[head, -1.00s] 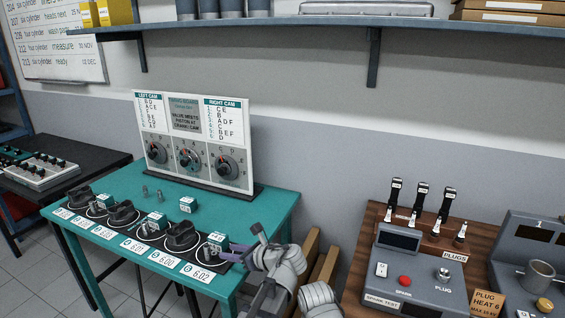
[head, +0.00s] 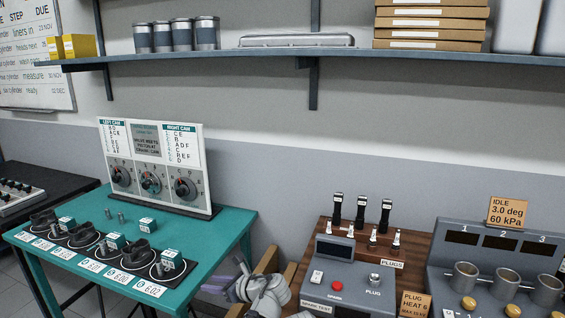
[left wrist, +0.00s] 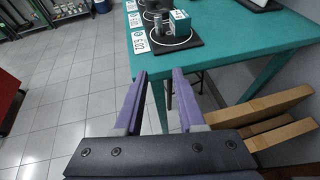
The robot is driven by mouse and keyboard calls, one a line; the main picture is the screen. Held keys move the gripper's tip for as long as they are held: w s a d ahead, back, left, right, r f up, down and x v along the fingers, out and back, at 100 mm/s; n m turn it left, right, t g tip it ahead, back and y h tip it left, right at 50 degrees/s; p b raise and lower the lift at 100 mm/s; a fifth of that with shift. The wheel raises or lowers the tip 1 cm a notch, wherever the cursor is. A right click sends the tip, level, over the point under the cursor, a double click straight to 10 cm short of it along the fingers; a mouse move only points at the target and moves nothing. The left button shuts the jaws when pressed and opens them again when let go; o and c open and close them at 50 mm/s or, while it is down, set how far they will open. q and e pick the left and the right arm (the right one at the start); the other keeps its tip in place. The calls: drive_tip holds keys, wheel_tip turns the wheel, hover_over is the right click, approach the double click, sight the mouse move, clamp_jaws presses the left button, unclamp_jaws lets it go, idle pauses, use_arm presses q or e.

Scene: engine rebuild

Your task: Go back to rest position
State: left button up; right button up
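My left gripper (head: 226,281) shows low in the head view, just right of the teal table's (head: 212,240) front right corner. In the left wrist view its two purple fingers (left wrist: 157,100) stand apart with nothing between them. The fingertips point toward the table's near edge, and floor tiles show between them. My right gripper is in neither view now.
The teal table bears a cam board (head: 154,165), black knob-like parts and small teal boxes beside number cards. A wooden bench (head: 315,262) with a spark tester (head: 345,272) is to the right. Shelves run above.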

use_arm(q)
drive_tip(key=s+d+f+n+g+h, duration=0.1)
drive_tip(key=s+f+n+g+h, duration=0.2)
drive_tip(key=s+f+n+h, duration=0.65)
drive_tip(key=s+d+f+n+g+h, duration=0.1)
drive_tip(key=s+f+n+g+h, duration=0.4)
drive_tip(key=n, duration=1)
drive_tip(key=s+d+r+m+t+y+p, duration=0.1)
drive_tip(key=s+d+r+m+y+p, duration=0.3)
drive_tip(key=d, duration=0.7)
wheel_tip(320, 180, up, 2)
drive_tip(key=s+p, duration=0.1)
drive_tip(key=s, duration=0.2)
drive_tip(key=shift+d, duration=0.15)
drive_tip(key=shift+r, duration=0.1)
